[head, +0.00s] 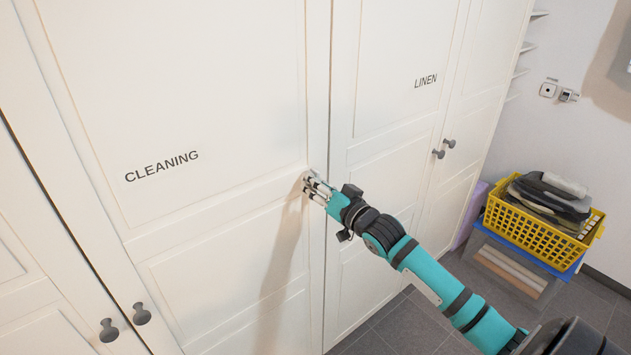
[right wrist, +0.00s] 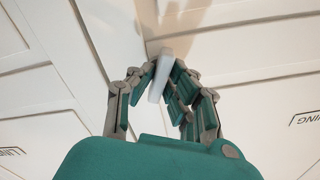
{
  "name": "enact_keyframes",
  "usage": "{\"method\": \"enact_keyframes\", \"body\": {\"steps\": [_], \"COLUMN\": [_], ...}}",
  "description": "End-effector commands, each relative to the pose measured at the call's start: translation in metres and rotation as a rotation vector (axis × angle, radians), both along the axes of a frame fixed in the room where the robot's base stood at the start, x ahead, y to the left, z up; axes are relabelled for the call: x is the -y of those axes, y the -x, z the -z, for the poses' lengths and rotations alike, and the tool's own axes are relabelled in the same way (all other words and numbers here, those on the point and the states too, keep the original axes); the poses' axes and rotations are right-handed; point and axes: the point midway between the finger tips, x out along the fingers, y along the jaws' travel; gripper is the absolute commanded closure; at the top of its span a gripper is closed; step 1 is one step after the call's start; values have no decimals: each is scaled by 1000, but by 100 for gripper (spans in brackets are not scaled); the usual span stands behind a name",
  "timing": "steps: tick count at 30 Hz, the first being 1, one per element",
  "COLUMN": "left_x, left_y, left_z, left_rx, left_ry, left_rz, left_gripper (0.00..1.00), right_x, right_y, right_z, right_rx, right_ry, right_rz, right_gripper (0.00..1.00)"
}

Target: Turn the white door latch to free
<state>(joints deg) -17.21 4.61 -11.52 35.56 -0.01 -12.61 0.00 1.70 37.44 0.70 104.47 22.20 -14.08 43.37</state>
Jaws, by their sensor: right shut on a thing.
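The white latch (right wrist: 160,76) shows in the right wrist view as a small pale bar against the cabinet front. My right gripper (right wrist: 163,85) is shut on it, with the fingers on both sides of the bar. In the head view my right gripper (head: 312,184) is at the edge of the door marked CLEANING (head: 215,215), by the seam with the LINEN side. There the fingers hide most of the latch, and I cannot tell its turn angle. My left gripper is not in view.
The LINEN doors (head: 385,190) have dark knobs (head: 444,148). More dark knobs (head: 142,313) are at the lower left. A yellow basket (head: 535,227) with dark items stands on a blue-lidded box (head: 515,250) at the right. Grey floor (head: 405,325) is open below.

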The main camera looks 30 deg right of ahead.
Motion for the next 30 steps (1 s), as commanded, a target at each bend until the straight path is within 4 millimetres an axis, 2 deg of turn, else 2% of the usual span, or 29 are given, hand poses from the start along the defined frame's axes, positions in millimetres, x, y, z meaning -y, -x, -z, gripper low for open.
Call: {"method": "enact_keyframes", "body": {"steps": [6,15,30], "left_x": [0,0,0], "left_y": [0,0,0], "left_z": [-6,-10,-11], "left_rx": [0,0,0], "left_ry": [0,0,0], "left_rz": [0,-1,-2], "left_gripper": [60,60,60], "right_x": [0,-1,0], "right_y": [0,0,0], "right_z": [1,2,2], "right_rx": [11,27,35], "right_ry": [192,388,495], "right_rz": [0,-2,-1], "right_gripper": [100,100,100]}}
